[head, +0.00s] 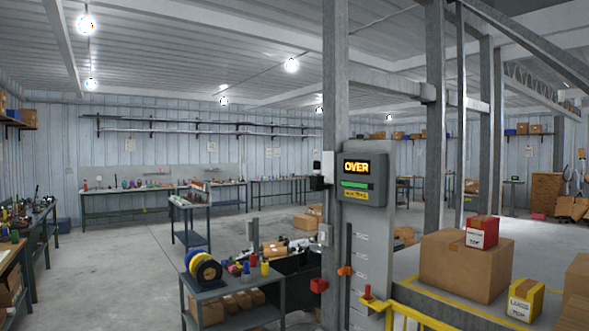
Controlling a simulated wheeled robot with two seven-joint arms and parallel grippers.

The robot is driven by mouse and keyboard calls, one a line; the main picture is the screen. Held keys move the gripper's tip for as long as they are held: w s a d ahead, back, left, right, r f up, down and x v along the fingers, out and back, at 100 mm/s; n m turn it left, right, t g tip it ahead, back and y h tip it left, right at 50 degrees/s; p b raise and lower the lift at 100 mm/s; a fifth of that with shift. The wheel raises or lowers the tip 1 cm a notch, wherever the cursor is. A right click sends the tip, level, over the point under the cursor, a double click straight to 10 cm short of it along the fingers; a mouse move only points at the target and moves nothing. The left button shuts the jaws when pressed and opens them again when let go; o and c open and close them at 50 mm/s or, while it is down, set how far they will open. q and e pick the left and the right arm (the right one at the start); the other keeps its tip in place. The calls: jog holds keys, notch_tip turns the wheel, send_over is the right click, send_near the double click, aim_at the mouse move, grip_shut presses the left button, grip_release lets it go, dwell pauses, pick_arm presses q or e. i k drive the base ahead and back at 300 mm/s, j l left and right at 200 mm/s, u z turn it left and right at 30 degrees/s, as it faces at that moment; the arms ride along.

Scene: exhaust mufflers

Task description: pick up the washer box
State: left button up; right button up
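No box can be read for certain as the washer box. A small red and white box (482,232) sits on top of a large brown cardboard box (462,268) at the right. A small yellow and white box (525,299) with dark lettering stands lower, to the right of that cardboard box. The printing on both small boxes is too small to read surely. Neither of my grippers is in view.
A grey post (365,235) with a lit "OVER" display (362,168) stands mid-view. A yellow rail (420,318) edges the platform with the boxes. A grey cart (232,296) with spools and bottles is left of the post. Open floor (125,270) lies left.

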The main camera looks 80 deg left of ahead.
aim_at(481, 231)
jog(key=u, duration=2.3)
